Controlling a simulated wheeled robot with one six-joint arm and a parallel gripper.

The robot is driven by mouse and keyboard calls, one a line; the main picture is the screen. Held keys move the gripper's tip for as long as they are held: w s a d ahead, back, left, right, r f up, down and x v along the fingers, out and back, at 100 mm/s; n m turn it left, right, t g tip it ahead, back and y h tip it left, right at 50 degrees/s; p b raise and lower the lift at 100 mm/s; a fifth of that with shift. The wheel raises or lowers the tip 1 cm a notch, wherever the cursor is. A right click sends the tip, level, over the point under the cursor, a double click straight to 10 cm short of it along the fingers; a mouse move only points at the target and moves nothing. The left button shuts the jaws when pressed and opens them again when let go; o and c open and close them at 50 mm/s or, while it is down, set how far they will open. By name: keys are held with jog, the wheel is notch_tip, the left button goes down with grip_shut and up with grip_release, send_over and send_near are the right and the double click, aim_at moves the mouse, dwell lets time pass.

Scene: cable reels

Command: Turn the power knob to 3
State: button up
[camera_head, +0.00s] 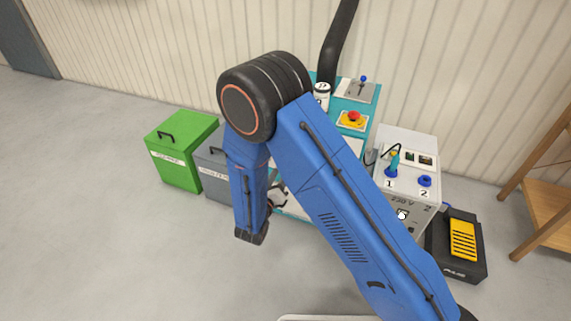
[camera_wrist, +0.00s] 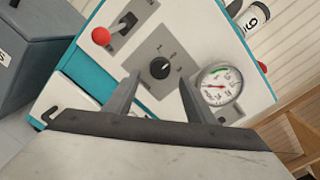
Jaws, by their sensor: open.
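The power knob (camera_wrist: 160,68) is a round black knob on a dark square plate, on the white face of a teal-edged machine. It shows in the wrist view with small marks around it that are too small to read. I cannot tell which number its pointer faces. My gripper (camera_wrist: 158,78) is open and empty, its two dark fingers reaching towards the knob from below, one to each side. I cannot tell how far the fingertips are from the panel. In the head view my arm hides the knob, and my gripper (camera_head: 278,196) is only partly visible.
A red-balled lever (camera_wrist: 101,36) lies left of the knob and a pressure gauge (camera_wrist: 219,85) right. In the head view, a red emergency button (camera_head: 353,116) tops the machine. A green bin (camera_head: 180,150) and grey bin (camera_head: 213,168) stand left, a grey power box (camera_head: 420,212) right.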

jog(key=x, duration=0.5)
jog(key=shift+w+d, duration=0.1)
jog(key=shift+w, duration=0.15)
jog(key=c, duration=1)
